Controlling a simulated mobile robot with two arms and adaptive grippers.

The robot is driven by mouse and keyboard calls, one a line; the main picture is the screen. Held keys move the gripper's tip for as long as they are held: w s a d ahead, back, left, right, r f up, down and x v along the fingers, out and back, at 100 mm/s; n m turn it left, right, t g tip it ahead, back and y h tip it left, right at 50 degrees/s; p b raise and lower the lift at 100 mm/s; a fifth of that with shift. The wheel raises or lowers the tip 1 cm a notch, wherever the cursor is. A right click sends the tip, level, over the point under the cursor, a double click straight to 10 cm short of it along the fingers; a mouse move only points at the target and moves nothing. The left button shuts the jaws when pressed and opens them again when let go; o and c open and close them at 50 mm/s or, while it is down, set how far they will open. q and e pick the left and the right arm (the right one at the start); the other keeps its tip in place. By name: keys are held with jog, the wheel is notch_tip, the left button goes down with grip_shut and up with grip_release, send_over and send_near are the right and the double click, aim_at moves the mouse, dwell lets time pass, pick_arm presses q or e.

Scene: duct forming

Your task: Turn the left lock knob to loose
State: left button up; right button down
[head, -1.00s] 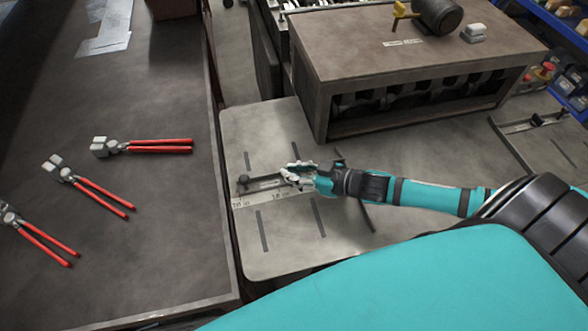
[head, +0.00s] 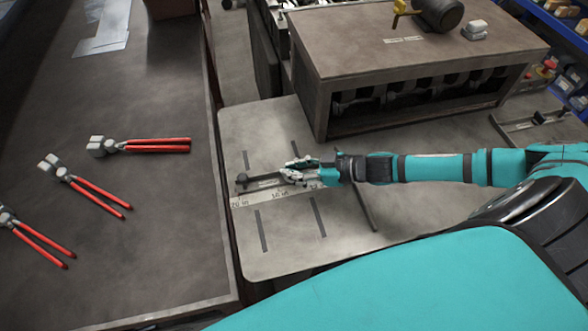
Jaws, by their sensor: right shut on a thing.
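The left gauge rail (head: 259,183) lies on the left part of the grey metal table (head: 275,247), with a small dark knob (head: 242,179) standing at its left end. My right gripper (head: 290,175) comes in from the right, low over the rail. Its fingers are shut around a small part on the rail, which looks like the left lock knob; the fingers hide most of it. The dark end knob is apart from the fingers, to their left. My left gripper is not in view.
A brown bench unit (head: 400,60) stands behind the rail. Red-handled pliers (head: 160,146) lie with other pliers on the dark table at left. Another rail with a knob (head: 538,118) is at far right.

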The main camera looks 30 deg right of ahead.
jog(key=c, duration=1.4)
grip_release()
jog(key=shift+w+d+f, duration=0.15)
jog(key=shift+d+f, duration=0.05)
notch_tip(320, 180, up, 10)
